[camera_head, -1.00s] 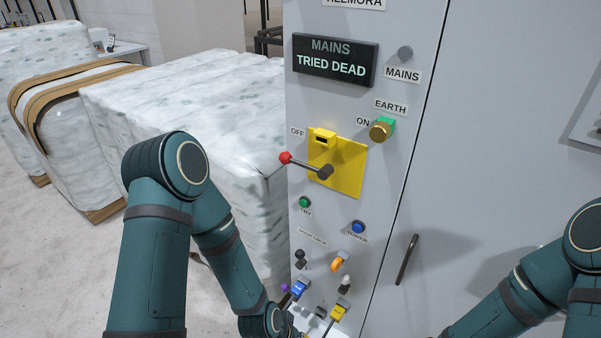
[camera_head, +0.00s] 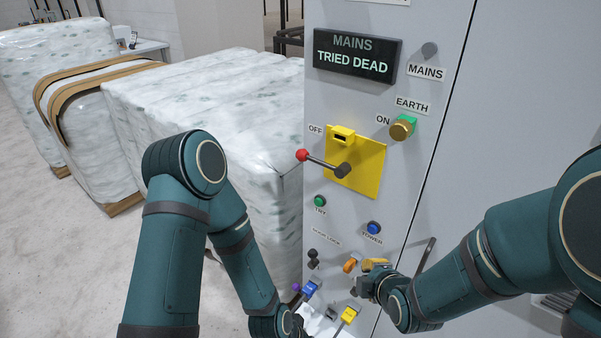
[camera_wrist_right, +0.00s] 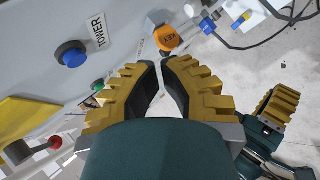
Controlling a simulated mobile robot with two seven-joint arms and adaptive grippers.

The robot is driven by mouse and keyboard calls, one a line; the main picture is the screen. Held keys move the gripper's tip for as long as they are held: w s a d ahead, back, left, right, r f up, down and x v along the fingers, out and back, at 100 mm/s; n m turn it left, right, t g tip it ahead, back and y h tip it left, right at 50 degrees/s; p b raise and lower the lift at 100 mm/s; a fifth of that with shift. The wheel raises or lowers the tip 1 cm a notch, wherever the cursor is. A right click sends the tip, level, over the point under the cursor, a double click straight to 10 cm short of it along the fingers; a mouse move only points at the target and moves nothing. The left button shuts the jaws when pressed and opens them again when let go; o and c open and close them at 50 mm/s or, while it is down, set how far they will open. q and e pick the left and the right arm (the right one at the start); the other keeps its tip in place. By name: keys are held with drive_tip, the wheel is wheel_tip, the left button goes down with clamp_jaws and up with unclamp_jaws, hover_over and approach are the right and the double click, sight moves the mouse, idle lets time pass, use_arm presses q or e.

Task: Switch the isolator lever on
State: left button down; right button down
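The isolator lever (camera_head: 324,162) has a red ball end and points left towards the OFF label, away from the ON label. Its pivot sits on a yellow plate (camera_head: 370,180) with a slotted yellow tab on top. The lever's red ball also shows in the right wrist view (camera_wrist_right: 55,142) at lower left. My right gripper (camera_wrist_right: 160,64) is open with a narrow, empty gap, facing an orange tag (camera_wrist_right: 167,38). In the head view it is below and right of the lever, apart from it. My left gripper shows partly in the right wrist view (camera_wrist_right: 277,105); its fingertips are unclear.
A display (camera_head: 354,57) reads MAINS TRIED DEAD. A brass knob on green (camera_head: 402,128) is by EARTH. Green (camera_head: 320,201) and blue (camera_head: 374,228) buttons sit below the lever. Coloured tags hang lower, near my grippers. Wrapped bales (camera_head: 220,110) stand left of the cabinet.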

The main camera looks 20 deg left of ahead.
sight(319, 162)
drive_tip(key=s+a+r+n+t+y, duration=0.1)
drive_tip(key=a+r+n+y, duration=0.1)
drive_tip(key=a+r+n, duration=0.3)
drive_tip(key=s+a+r+n+t+y, duration=0.1)
drive_tip(key=a+r+n+t+y, duration=0.1)
drive_tip(key=a+r+n, duration=0.4)
wheel_tip(319, 162, up, 7)
drive_tip(key=n+y, duration=0.1)
drive_tip(key=n, duration=0.4)
drive_tip(key=shift+s+a+n+b, duration=0.15)
drive_tip(key=shift+a+n+b, duration=0.1)
drive_tip(key=shift+n+b, duration=0.1)
drive_tip(key=w+a, duration=0.7)
drive_tip(key=w, duration=0.4)
drive_tip(key=shift+a, duration=0.2)
drive_tip(key=shift+s, duration=0.1)
